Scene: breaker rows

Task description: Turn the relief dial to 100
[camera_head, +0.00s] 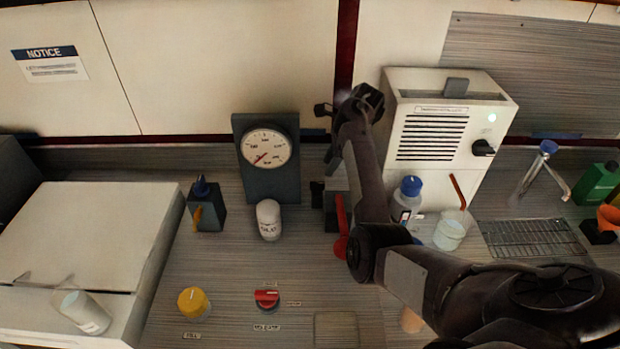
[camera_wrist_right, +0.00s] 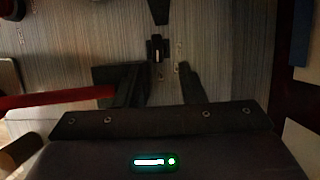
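A round gauge (camera_head: 264,148) with a white face and a red needle stands on a dark block at the back of the counter. A red dial (camera_head: 267,299) with small labels around it sits on the counter in front; I cannot read them well enough to say it is the relief dial. A yellow knob (camera_head: 193,302) with a label is to its left. My right gripper (camera_wrist_right: 160,82) has its fingers spread, with nothing seen between the tips; a small black fitting lies just beyond. In the head view my right arm partly hides it. My left gripper is not in view.
A red lever (camera_head: 341,225) stands close beside my right arm and also shows in the wrist view (camera_wrist_right: 60,100). A white bottle (camera_head: 268,220), blue-capped bottle (camera_head: 405,200), beaker (camera_head: 450,231), rack (camera_head: 533,238) and white box unit (camera_head: 440,130) stand around. Counter between gauge and dial is partly clear.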

